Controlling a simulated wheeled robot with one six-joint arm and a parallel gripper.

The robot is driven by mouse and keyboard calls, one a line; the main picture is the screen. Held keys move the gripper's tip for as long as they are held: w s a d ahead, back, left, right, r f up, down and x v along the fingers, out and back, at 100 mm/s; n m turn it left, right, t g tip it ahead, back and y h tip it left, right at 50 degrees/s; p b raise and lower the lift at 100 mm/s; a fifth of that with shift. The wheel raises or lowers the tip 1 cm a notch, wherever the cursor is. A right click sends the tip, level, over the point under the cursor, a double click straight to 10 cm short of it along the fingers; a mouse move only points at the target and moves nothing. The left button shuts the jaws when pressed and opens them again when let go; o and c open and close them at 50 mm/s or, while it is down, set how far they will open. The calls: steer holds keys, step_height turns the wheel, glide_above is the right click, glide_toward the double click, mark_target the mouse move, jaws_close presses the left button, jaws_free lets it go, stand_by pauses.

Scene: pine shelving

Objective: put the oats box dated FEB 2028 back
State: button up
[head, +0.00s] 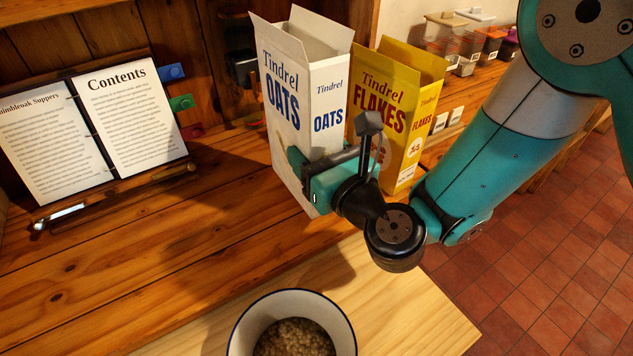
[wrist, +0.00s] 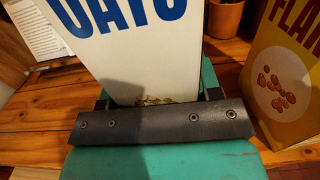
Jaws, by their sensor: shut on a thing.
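A white oats box (head: 288,90) with blue "Tindrel OATS" lettering and open top flaps is upright at the middle of the head view. My gripper (head: 318,172) is shut on its lower part. In the wrist view the oats box (wrist: 125,55) stands between the fingers, with oat flakes printed low on its face. No date is readable on the faces that show. I cannot tell whether its base touches the wooden surface, as my gripper hides part of it.
A yellow flakes box (head: 400,105), open-topped, stands close right of the oats box. A white bowl (head: 345,335) of oats sits on the pale board in front. An open book (head: 125,110) on a stand is at left. Lidded containers (head: 445,40) stand at the back right.

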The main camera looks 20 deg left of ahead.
step_height(320, 180, down, 4)
steer(key=b, duration=0.3)
steer(key=shift+f+b, duration=0.15)
steer(key=shift+b, duration=0.25)
steer(key=o, duration=1.5)
